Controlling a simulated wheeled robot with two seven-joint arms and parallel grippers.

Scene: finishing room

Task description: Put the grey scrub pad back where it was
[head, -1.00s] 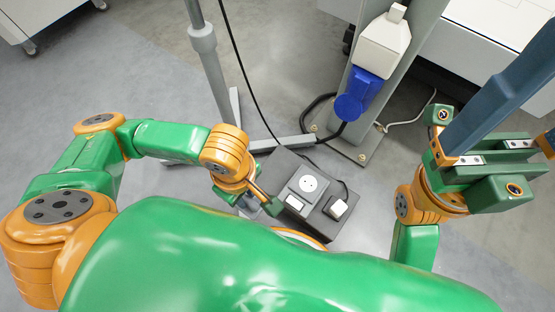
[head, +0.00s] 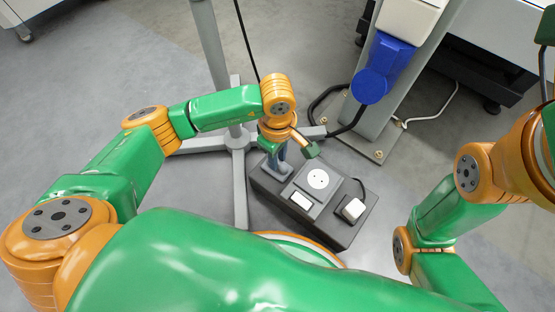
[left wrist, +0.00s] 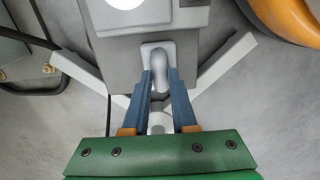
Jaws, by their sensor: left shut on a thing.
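I cannot make out a grey scrub pad for certain in either view. My left gripper (head: 278,162) is over the upper left end of a dark grey box on the floor. In the left wrist view its two blue fingers (left wrist: 160,76) close around a light grey rounded piece (left wrist: 162,60), in front of a paler grey plate (left wrist: 149,46). Whether this piece is the pad or a fixed part of the box, I cannot tell. My right arm rises at the right edge of the head view; its jaws are outside the picture.
The dark grey box (head: 334,226) bears a round white socket (head: 318,179) and a white plug (head: 353,208) with a black cable. A grey stand (head: 239,139) with spread legs stands beside it. A post with a blue connector (head: 372,84) rises behind. The floor at left is open.

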